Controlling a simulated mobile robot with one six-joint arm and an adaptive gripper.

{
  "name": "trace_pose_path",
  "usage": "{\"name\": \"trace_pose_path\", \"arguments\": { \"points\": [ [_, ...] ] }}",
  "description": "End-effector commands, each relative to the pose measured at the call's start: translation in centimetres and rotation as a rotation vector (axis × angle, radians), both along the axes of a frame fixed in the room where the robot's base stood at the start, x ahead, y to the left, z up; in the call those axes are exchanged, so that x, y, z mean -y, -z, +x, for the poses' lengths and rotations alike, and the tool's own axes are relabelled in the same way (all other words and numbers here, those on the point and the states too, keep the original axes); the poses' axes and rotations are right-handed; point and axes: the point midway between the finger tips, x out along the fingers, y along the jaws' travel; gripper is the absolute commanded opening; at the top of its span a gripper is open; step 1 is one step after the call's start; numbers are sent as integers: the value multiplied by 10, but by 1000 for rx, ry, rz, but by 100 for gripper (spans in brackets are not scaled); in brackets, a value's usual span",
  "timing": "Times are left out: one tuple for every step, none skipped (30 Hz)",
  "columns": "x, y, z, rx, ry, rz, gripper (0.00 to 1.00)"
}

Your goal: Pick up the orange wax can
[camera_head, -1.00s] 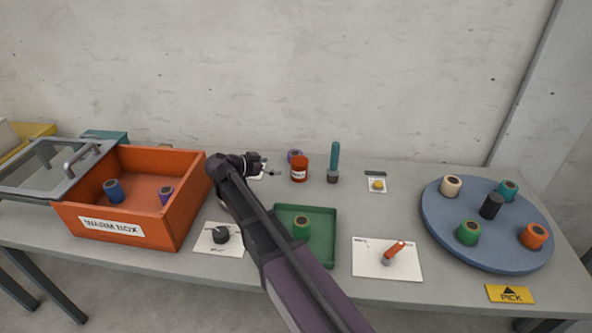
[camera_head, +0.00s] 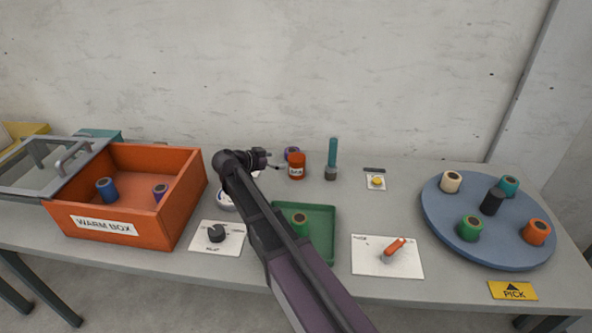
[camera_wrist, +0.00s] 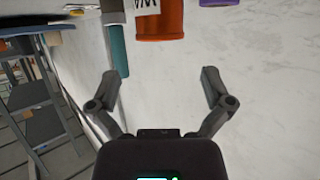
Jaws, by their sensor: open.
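The orange wax can (camera_head: 297,166) stands upright at the back middle of the table, with a white label on its front. It also shows in the wrist view (camera_wrist: 160,22), at the top middle, beyond the fingertips and cut by the frame edge. My gripper (camera_wrist: 163,85) is open and empty. In the head view my gripper (camera_head: 279,167) is just left of the can, pointing toward it. A clear gap between fingertips and can shows in the wrist view.
A green tray (camera_head: 322,222), orange warm box (camera_head: 180,205) and blue turntable (camera_head: 455,235) hold spools. A white card with a lever (camera_head: 363,262) lies in front.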

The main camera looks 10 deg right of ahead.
Motion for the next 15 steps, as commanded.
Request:
{"name": "trace_pose_path", "arguments": {
  "points": [
    [7, 6, 4, 0, 2, 0, 100],
    [11, 8, 6, 0, 2, 0, 100],
    [16, 10, 8, -1, 3, -1, 100],
    [18, 11, 10, -1, 2, 0, 100],
    [21, 12, 11, 0, 1, 0, 100],
    [24, 14, 13, -1, 1, -1, 100],
    [27, 14, 14, -1, 1, -1, 100],
    [29, 15, 15, -1, 1, -1, 100],
    [31, 15, 16, -1, 1, -1, 100],
    [32, 16, 16, -1, 1, -1, 100],
    [32, 16, 16, -1, 1, -1, 100],
    [33, 16, 17, -1, 0, 0, 100],
    [33, 16, 17, -1, 0, 0, 100],
    [33, 16, 17, -1, 0, 0, 100],
    [33, 15, 17, -1, 0, 0, 100]
  ]
}}
